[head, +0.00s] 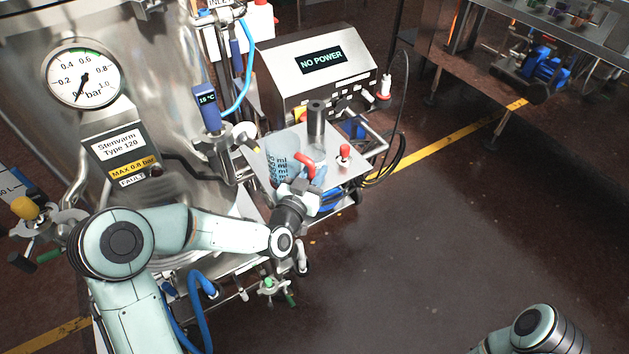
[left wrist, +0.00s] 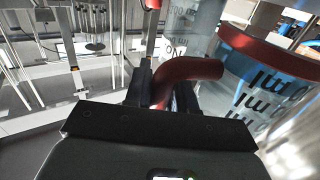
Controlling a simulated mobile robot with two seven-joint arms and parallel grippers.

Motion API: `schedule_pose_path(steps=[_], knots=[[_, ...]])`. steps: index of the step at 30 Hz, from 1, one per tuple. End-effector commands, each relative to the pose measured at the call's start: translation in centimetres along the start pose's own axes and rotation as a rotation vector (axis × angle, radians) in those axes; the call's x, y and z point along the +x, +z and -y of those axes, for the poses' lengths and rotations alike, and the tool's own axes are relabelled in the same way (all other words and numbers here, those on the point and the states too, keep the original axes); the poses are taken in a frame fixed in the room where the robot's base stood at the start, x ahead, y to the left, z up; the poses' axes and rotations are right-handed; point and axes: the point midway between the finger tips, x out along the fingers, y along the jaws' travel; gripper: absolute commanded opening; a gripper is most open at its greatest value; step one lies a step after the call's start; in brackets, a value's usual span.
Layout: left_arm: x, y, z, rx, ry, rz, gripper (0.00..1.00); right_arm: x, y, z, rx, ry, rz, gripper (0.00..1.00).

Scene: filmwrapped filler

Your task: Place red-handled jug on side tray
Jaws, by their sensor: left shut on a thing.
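The red-handled jug (head: 280,160) is clear with dark ml markings and stands roughly upright at the left part of the side tray (head: 342,176), a flat metal plate. I cannot tell whether its base touches the tray. My left gripper (head: 299,184) is shut on the jug's red handle. In the left wrist view, the handle (left wrist: 187,72) runs between the dark fingers (left wrist: 162,92), and the jug's marked wall (left wrist: 262,88) fills the right side. The jug's base is hidden. My right arm shows at the lower right, but its gripper is out of view.
A tall container with a dark grey top (head: 316,120) stands on the tray close behind the jug. A small red-topped fitting (head: 344,152) is at the tray's right. A metal box reading NO POWER (head: 322,62) stands behind. A gauged tank (head: 150,60) fills the left.

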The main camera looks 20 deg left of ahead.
Motion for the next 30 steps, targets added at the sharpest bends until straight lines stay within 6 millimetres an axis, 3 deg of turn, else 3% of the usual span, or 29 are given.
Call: schedule_pose_path(steps=[6,20,21,22,30], knots=[[0.0,3.1,0.0,-0.002,-0.001,0.002,0.0,0.2,0.1,-0.1,0.0,0.0,0.001,0.5],[0.0,3.6,0.0,0.001,-0.001,0.001,0.0,0.7,0.2,-0.3,0.001,0.001,0.004,0.5],[0.0,3.6,0.0,-0.001,-0.001,0.003,0.37,0.6,0.2,-0.3,0.001,0.001,0.003,0.5],[0.0,3.6,0.0,-0.001,-0.001,0.003,0.47,0.6,0.2,-0.3,0.001,0.001,0.003,0.5],[0.0,3.5,0.0,-0.001,-0.001,0.003,0.5,0.5,0.1,-0.2,0.001,0.001,0.003,0.5]])
